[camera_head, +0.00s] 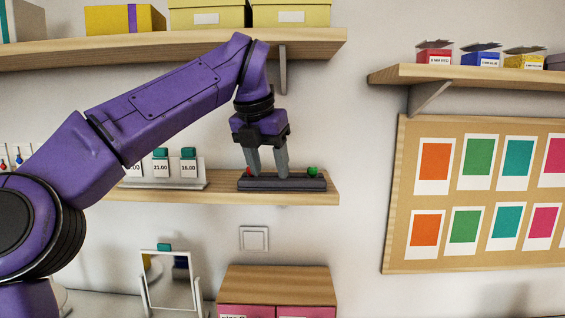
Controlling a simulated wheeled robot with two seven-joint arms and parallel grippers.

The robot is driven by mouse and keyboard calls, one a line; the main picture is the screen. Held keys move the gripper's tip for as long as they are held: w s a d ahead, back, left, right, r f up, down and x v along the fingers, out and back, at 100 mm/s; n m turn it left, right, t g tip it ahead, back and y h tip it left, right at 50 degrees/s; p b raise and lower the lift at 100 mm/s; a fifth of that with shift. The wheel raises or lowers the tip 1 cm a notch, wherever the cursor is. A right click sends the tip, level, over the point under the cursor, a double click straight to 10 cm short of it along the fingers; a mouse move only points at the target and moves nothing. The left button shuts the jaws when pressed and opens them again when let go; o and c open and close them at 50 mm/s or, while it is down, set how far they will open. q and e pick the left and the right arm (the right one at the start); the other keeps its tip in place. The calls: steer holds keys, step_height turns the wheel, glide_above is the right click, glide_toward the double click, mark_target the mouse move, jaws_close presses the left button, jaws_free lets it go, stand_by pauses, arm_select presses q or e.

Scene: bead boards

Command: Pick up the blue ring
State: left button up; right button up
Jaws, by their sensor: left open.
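My left gripper (267,174) is open, pointing down over a dark bead board (300,185) on the middle shelf. Its two grey fingers are apart, with their tips at the board's top. A small red bead (249,171) shows by the left finger, and a green bead (312,171) sits at the board's right end. I cannot make out a blue ring on the board; the fingers cover part of it. My right gripper is not in view.
The middle shelf (225,194) also holds a stand with price cards (161,168), left of the board. An upper shelf (150,48) with yellow boxes lies above my arm. A pinboard with coloured cards (400,200) hangs on the right. A wooden-topped cabinet (280,280) stands below.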

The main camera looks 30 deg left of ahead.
arm_select(q)
steer(key=w+p, duration=0.1)
steer(key=w, duration=0.1)
steer(key=w+p, duration=0.2)
steer(key=w, duration=0.1)
steer(key=shift+w+r+p, duration=0.25)
steer(key=shift+w+p, duration=0.05)
steer(key=shift+w, duration=0.05)
steer(key=shift+w+x, duration=0.2)
steer(key=shift+x, duration=0.95)
steer(key=shift+s+a+r, duration=0.1)
jaws_close()
